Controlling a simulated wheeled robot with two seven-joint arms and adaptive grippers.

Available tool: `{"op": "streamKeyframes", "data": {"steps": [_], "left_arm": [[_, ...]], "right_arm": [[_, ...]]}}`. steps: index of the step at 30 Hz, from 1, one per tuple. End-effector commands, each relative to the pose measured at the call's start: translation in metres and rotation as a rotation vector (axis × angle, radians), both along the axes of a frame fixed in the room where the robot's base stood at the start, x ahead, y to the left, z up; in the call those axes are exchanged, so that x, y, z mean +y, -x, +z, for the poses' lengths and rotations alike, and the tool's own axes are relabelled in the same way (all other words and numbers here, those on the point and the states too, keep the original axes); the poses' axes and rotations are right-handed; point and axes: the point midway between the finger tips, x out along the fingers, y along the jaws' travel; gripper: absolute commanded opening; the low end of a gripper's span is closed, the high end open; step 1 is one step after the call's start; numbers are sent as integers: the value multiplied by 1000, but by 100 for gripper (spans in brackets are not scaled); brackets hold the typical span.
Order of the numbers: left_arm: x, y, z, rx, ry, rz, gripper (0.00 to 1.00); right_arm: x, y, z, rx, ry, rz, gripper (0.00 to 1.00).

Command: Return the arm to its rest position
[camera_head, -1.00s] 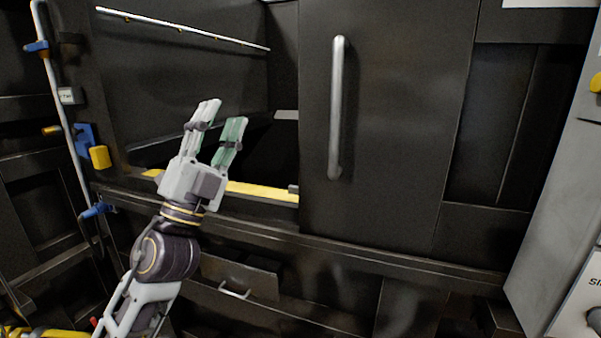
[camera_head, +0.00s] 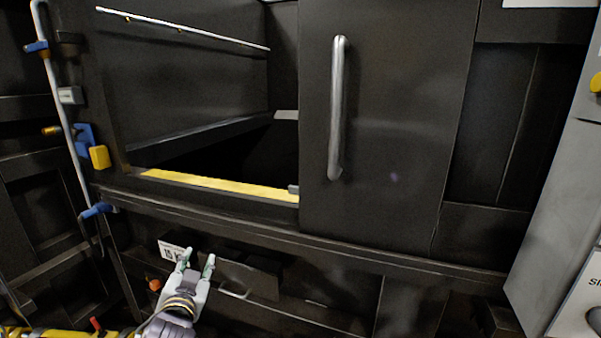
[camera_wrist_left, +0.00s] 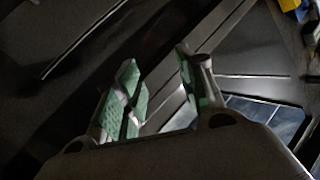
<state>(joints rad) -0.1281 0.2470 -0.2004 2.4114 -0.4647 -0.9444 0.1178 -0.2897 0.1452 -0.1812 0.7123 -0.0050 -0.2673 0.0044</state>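My left gripper (camera_head: 196,264) is low at the lower left in the head view, in front of the compactor's lower panels and below its opening. Its two fingers are apart with nothing between them. In the left wrist view the green-padded fingers (camera_wrist_left: 160,95) are also spread and empty. The wrist view is dark, and the surfaces beyond the fingers are hard to make out. My right gripper does not show in either view.
The compactor's opening has a yellow sill (camera_head: 220,186). A dark door with a silver handle (camera_head: 337,110) stands right of it. A lower drawer handle (camera_head: 233,294) lies close to my left gripper. A pipe with blue valves (camera_head: 84,135) runs down the left. A grey cabinet (camera_head: 555,200) stands at the right.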

Motion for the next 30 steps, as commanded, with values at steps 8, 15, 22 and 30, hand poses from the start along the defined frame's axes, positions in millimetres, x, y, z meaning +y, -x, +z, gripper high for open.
{"op": "streamKeyframes", "data": {"steps": [8,15,22,30], "left_arm": [[2,51,-113,363,129,32,39],[-6,118,-194,674,224,40,39],[-16,172,-237,885,284,34,39],[-25,217,-262,1044,327,24,39]], "right_arm": [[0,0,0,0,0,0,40],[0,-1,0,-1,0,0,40],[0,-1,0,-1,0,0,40],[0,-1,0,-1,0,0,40]]}}
